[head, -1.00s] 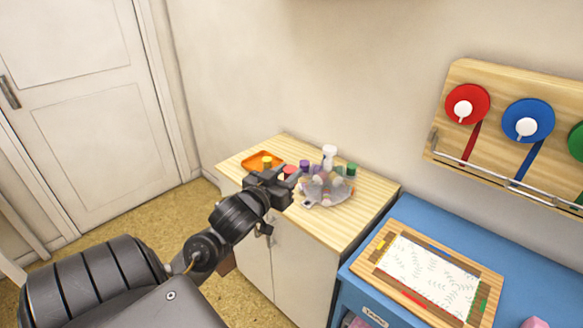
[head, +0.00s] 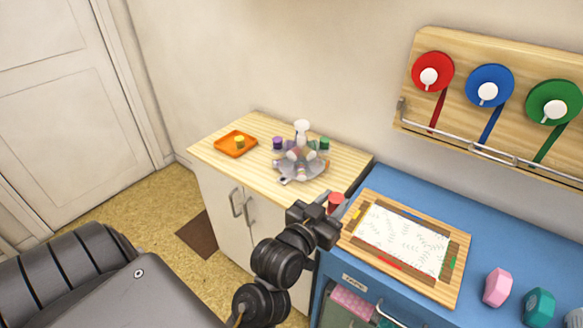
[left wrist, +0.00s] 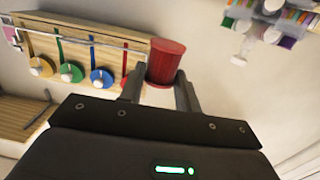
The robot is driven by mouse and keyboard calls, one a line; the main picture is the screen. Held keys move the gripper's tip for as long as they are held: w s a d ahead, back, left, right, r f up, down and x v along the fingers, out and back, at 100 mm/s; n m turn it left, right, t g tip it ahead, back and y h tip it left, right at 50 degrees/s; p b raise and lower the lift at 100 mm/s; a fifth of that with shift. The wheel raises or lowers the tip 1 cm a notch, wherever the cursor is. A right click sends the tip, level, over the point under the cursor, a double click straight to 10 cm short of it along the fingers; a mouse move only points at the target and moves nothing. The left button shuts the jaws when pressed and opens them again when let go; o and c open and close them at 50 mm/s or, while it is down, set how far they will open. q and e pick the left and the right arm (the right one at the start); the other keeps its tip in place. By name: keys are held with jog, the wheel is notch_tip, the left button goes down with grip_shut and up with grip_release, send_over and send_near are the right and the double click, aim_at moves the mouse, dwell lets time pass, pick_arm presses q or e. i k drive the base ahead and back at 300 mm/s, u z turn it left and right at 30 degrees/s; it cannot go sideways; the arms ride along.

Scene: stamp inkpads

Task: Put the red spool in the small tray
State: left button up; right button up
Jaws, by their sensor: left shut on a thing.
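The red spool (head: 336,200) is held in my left gripper (head: 331,208), which is shut on it. It is above the gap between the wooden cabinet and the blue desk, near the left corner of the framed board. In the left wrist view the red spool (left wrist: 166,60) sits between the two fingers (left wrist: 160,82). A small orange tray (head: 222,147) lies on the cabinet top at the far left with a yellow spool (head: 239,142) in it. My right gripper is not in view.
On the cabinet top (head: 213,165), a grey stand (head: 290,172) with a white post holds several stamps, with purple (head: 277,143) and green (head: 324,143) spools beside it. The framed board (head: 447,285) lies on the blue desk (head: 388,188). A rack of ribbon reels (head: 460,50) hangs on the wall.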

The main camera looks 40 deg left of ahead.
aim_at(225, 145)
jog(key=z, duration=2.95)
jog(key=k, duration=1.85)
jog(key=u, duration=2.35)
